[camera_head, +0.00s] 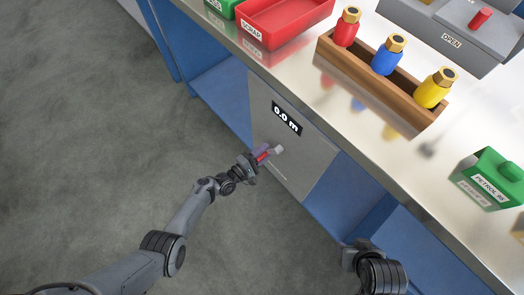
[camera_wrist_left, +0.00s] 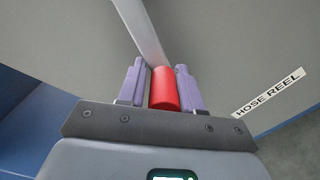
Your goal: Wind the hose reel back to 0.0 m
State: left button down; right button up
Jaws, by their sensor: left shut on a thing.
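The hose reel is a grey panel (camera_head: 307,165) on the front of the bench, with a black display (camera_head: 287,118) that reads 0.0 m. Its crank has a pale arm (camera_head: 277,150) and a red handle (camera_head: 263,156). In the left wrist view the red handle (camera_wrist_left: 164,88) sits between the purple fingers of my left gripper (camera_wrist_left: 162,85), which is shut on it. The pale crank arm (camera_wrist_left: 143,35) runs up from the handle. A HOSE REEL label (camera_wrist_left: 268,93) shows at right. My left gripper (camera_head: 258,157) is at the panel front. My right gripper's fingers are not visible.
On the steel bench top stand a red SCRAP tray (camera_head: 285,22), a wooden rack (camera_head: 370,78) with red, blue and yellow bottles, a grey box marked OPEN (camera_head: 452,40) and a green PETROL can (camera_head: 492,178). Open floor (camera_head: 90,130) lies at left.

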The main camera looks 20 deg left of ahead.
pick_arm(q)
jog(key=c, duration=0.9)
grip_release()
jog(key=shift+s+d+f, duration=0.15)
jog(key=shift+f, duration=0.05)
jog(key=shift+c, duration=0.2)
jog(key=shift+o, duration=0.2)
jog(key=shift+d, duration=0.15)
jog(key=shift+s+a+r+p, duration=0.15)
jog(key=shift+s+a+p, duration=0.15)
jog(key=shift+a, duration=0.1)
jog(key=p+v, duration=0.3)
jog(key=v, duration=0.7)
jog(key=shift+p, duration=0.35)
jog(key=shift+s+d, duration=0.1)
